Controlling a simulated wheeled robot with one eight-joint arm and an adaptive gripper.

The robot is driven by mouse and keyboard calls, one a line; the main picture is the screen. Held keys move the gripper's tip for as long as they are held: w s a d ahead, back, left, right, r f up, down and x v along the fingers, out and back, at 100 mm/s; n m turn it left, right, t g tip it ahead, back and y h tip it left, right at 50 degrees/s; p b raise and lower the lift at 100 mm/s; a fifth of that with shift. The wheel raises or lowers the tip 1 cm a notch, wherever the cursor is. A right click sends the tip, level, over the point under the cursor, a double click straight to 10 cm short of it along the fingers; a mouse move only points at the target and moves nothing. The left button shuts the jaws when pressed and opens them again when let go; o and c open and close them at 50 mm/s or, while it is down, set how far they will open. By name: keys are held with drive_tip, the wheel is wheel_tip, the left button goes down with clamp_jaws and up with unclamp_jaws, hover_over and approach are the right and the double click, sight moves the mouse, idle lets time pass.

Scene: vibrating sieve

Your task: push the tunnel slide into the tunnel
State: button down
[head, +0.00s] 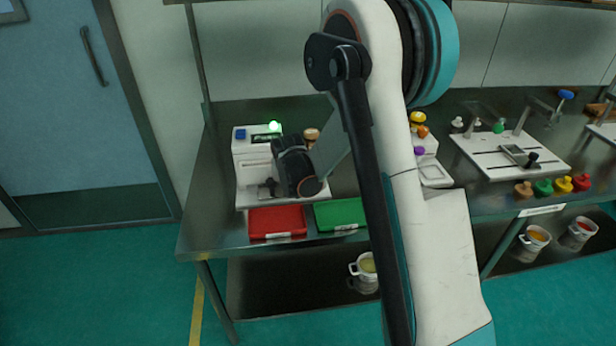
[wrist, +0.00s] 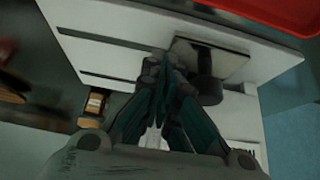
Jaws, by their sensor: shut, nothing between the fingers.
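A white machine (head: 250,160) with a blue button and a lit green lamp stands at the left of the steel bench. My gripper (head: 268,187) is low at its front; my arm hides part of the machine's right side. In the wrist view my gripper (wrist: 163,62) is shut and empty, its fingertips by a shiny flat plate (wrist: 215,58). A dark round knob (wrist: 208,90) is beside the plate. These look like the tunnel slide and its handle, but I cannot be sure. Whether the fingers touch the plate is unclear. The tunnel opening cannot be made out.
A red tray (head: 277,222) and a green tray (head: 340,214) lie at the bench's front edge. A white slotted board (head: 490,160) and several coloured knobs are to the right. Buckets, one a white bucket (head: 364,270), stand on the lower shelf.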

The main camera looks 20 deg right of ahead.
drive_tip(key=p+v, duration=0.4)
drive_tip(key=v, duration=0.4)
drive_tip(key=shift+r, duration=0.1)
idle(0.5)
drive_tip(key=s+a+r+n, duration=0.1)
drive_tip(key=s+a+r, duration=0.2)
drive_tip(key=s+r, duration=1.1)
drive_tip(key=s+a+r+n+t+y, duration=0.1)
drive_tip(key=s+a+r+n, duration=0.1)
drive_tip(key=s, duration=1.6)
drive_tip(key=shift+a+r+y, duration=0.4)
drive_tip(key=shift+a+r, duration=0.1)
drive_tip(key=shift+a, duration=0.05)
